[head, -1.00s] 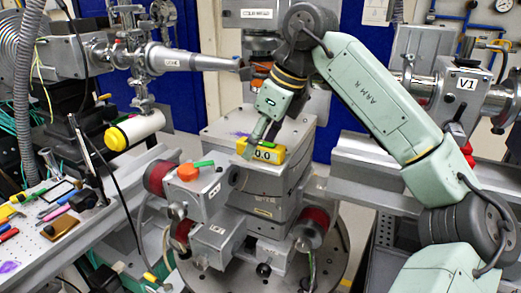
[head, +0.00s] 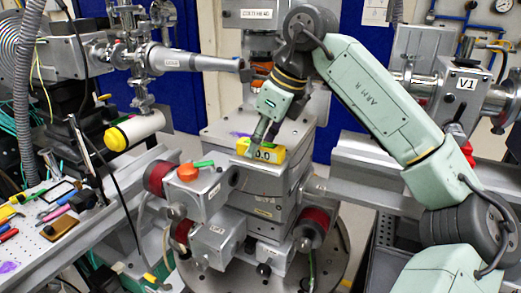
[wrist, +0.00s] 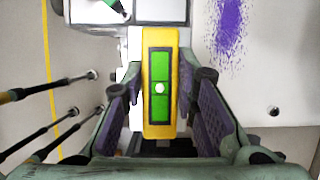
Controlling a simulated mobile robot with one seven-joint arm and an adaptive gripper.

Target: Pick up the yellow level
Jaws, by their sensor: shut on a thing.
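The yellow level (head: 262,150) is at the top front edge of the grey block in the middle of the head view. In the wrist view the level (wrist: 160,125) lies lengthwise between the fingers, with a green window and a white round spot on top. My gripper (head: 257,138) comes down on it from above. In the wrist view my gripper (wrist: 160,105) has its two purple-padded fingers on either side of the level, shut on it. I cannot tell whether the level touches the block.
The grey block (head: 222,128) stands on a round base plate (head: 335,262). An orange knob (head: 188,172) and a green piece (head: 204,163) are on a box at its front left. Tools lie on a perforated board at left. A beam pipe (head: 200,62) is behind.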

